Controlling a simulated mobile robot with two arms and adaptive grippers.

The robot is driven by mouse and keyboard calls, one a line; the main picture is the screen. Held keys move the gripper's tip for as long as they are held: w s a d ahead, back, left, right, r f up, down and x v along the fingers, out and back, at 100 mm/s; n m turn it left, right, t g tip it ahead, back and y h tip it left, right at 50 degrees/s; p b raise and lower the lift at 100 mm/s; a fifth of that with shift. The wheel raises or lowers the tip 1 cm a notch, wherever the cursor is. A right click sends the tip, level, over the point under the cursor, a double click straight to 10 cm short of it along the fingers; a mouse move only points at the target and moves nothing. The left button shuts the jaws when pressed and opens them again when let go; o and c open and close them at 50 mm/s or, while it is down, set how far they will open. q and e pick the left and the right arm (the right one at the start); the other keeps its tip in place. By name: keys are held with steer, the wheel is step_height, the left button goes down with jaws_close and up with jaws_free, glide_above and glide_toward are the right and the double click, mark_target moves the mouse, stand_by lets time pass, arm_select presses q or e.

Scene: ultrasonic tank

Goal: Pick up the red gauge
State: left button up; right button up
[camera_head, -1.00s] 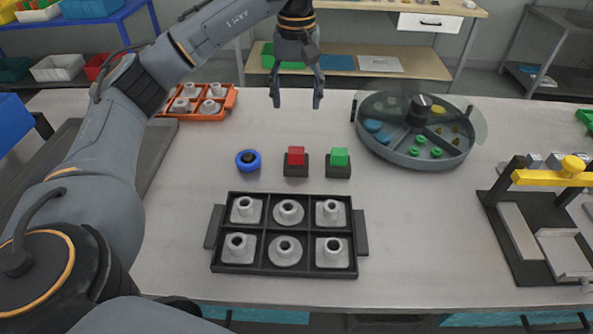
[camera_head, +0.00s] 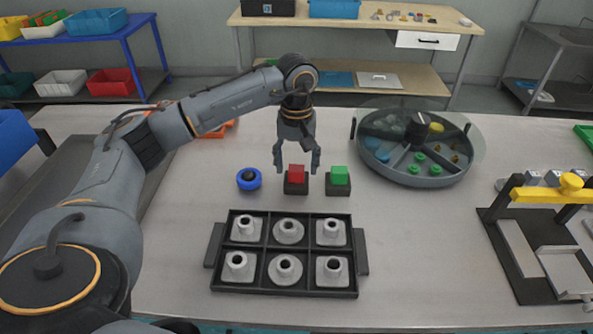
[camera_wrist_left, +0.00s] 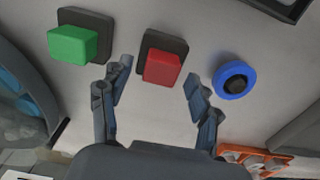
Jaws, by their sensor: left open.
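The red gauge (camera_head: 296,174) is a small red block on a dark square base, standing on the table between a blue ring and a green block. My left gripper (camera_head: 298,166) is open just above and behind it, pointing down, with its fingers to either side of the red block in the head view. In the left wrist view the red gauge (camera_wrist_left: 162,66) lies ahead between the two open fingertips (camera_wrist_left: 158,75), with nothing held. I cannot tell whether a finger touches it. My right gripper is not in view.
The green block (camera_head: 339,175) on its dark base stands close on the right, the blue ring (camera_head: 249,179) on the left. A black tray (camera_head: 284,292) of grey parts lies in front. A round divided tank (camera_head: 440,182) stands to the right, a yellow-handled fixture (camera_head: 527,195) at far right.

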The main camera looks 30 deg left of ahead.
arm_select(q)
steer(key=shift+f, duration=0.75)
steer(key=c, duration=1.3)
steer(key=shift+o, duration=0.2)
steer(key=shift+r, duration=0.1)
